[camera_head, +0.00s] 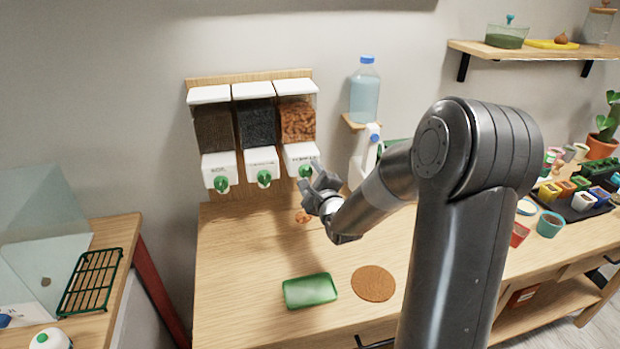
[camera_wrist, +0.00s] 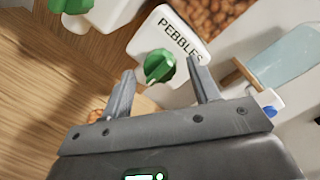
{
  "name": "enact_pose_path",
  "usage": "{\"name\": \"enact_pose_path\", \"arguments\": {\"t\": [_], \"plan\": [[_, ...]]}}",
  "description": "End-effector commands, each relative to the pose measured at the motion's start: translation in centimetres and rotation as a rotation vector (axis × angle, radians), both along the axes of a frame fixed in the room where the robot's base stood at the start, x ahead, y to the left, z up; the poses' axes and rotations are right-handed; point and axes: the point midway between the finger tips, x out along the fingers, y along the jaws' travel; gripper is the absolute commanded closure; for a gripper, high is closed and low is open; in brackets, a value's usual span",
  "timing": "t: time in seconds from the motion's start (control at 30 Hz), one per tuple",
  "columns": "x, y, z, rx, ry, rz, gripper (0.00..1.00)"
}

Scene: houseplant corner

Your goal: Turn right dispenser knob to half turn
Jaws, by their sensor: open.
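The right dispenser (camera_head: 298,125) holds brown pebbles behind a clear front and hangs on the wall with two others. Its green knob (camera_head: 305,170) sits on the white lower face. In the wrist view the knob (camera_wrist: 160,66) shows under the label "PEBBLES", with a pale mark on it. My gripper (camera_head: 318,178) is right in front of this knob. In the wrist view my gripper (camera_wrist: 163,82) is open, with one finger to each side of the knob and nothing visibly held. I cannot tell whether either finger touches it.
The middle dispenser (camera_head: 256,125) and left dispenser (camera_head: 213,130) have similar green knobs close by on the left. A few pebbles (camera_head: 304,216) lie on the wooden table below. A green tray (camera_head: 310,291) and a round brown mat (camera_head: 373,283) lie nearer. A water bottle (camera_head: 365,92) stands on a small shelf at right.

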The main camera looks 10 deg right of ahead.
Motion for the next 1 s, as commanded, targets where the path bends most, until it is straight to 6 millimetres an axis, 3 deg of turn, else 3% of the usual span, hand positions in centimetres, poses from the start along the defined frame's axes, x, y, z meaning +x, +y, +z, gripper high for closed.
{"name": "enact_pose_path", "arguments": {"t": [0.27, 0.7, 1.0], "plan": [[-1.3, -0.2, 0.1, -0.002, -0.001, 0.001, 0.44], [-9.4, -1.3, 0.0, -0.003, -0.001, -0.001, 0.44], [-10.7, -1.4, 0.0, 0.0, -0.001, 0.001, 0.44]]}}
